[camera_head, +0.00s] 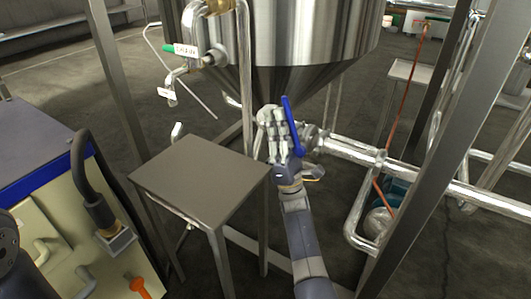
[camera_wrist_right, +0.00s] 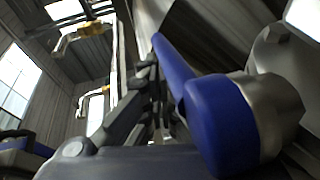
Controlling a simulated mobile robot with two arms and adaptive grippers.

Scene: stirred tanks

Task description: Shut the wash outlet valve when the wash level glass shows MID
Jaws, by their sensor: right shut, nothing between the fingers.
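A valve with a long blue lever (camera_head: 291,125) sits on the pipe at the bottom of the steel cone tank (camera_head: 310,40). The lever stands nearly upright, tilted slightly. My right gripper (camera_head: 272,118) is at the left side of the lever, its fingers shut with nothing between them. In the right wrist view the blue lever (camera_wrist_right: 173,72) runs close beside the dark fingers (camera_wrist_right: 152,95); I cannot tell whether they touch. My left gripper is not in view. I cannot make out a level glass or its reading.
A small steel table (camera_head: 200,172) stands left of my right arm. A steel pipe (camera_head: 355,150) runs right from the valve. Frame posts (camera_head: 112,75) stand at both sides. A blue-topped cabinet (camera_head: 40,150) is at the left.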

